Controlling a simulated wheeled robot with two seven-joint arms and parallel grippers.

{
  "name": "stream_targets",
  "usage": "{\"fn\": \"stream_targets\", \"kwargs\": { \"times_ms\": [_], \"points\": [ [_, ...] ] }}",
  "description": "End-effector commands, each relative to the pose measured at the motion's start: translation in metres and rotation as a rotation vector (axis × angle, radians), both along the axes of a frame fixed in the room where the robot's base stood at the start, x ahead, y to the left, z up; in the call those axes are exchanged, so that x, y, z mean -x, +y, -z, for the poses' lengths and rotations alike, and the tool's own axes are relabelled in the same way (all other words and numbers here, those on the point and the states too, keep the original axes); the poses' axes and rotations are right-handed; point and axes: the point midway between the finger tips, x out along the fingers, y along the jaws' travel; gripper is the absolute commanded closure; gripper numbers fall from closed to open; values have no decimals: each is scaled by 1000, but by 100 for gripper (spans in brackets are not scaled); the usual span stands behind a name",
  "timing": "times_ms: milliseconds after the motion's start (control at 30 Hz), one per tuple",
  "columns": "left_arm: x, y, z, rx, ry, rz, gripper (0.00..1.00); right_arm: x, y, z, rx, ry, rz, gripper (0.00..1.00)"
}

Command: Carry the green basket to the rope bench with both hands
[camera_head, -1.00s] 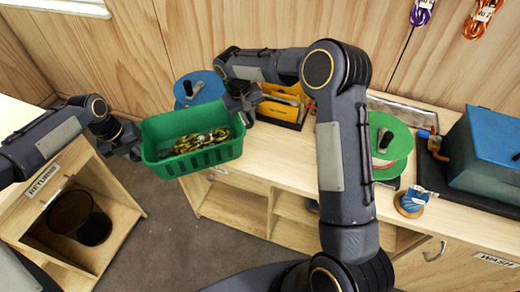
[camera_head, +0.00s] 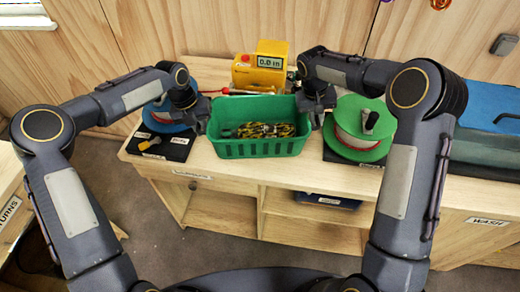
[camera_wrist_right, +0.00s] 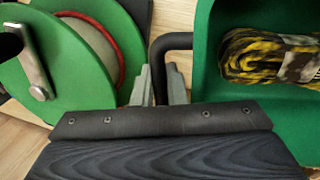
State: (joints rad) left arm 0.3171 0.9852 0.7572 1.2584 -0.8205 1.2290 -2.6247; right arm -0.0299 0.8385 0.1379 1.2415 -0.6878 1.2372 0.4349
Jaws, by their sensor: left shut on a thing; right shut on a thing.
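The green basket (camera_head: 258,149) is in the middle of the head view, level, at the front of the wooden bench (camera_head: 290,178). I cannot tell whether it touches the bench top. A yellow and black rope bundle (camera_head: 262,130) lies inside it. My left gripper (camera_head: 203,122) is shut on the basket's left end. My right gripper (camera_head: 318,112) is shut on its right end. In the right wrist view my right gripper (camera_wrist_right: 160,88) closes on the basket's dark handle (camera_wrist_right: 172,42), and the rope (camera_wrist_right: 268,55) shows inside.
A green reel (camera_head: 352,145) stands close right of the basket and a blue reel (camera_head: 160,120) behind left. A yellow meter (camera_head: 262,68) stands behind. A blue-lidded box (camera_head: 480,112) is at the right. A black pad (camera_head: 165,147) lies at the left.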

Motion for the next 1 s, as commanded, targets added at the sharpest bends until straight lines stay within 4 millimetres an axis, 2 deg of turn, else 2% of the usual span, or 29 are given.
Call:
{"fn": "stream_targets", "kwargs": {
  "times_ms": [467,1000],
  "points": [
    [-1,2,6,-2,-1,-2,100,0,-2,6,3,-2,3,100],
    [-1,2,45,-2,-2,-2,100,0,-2,44,3,-2,3,100]
  ]
}}
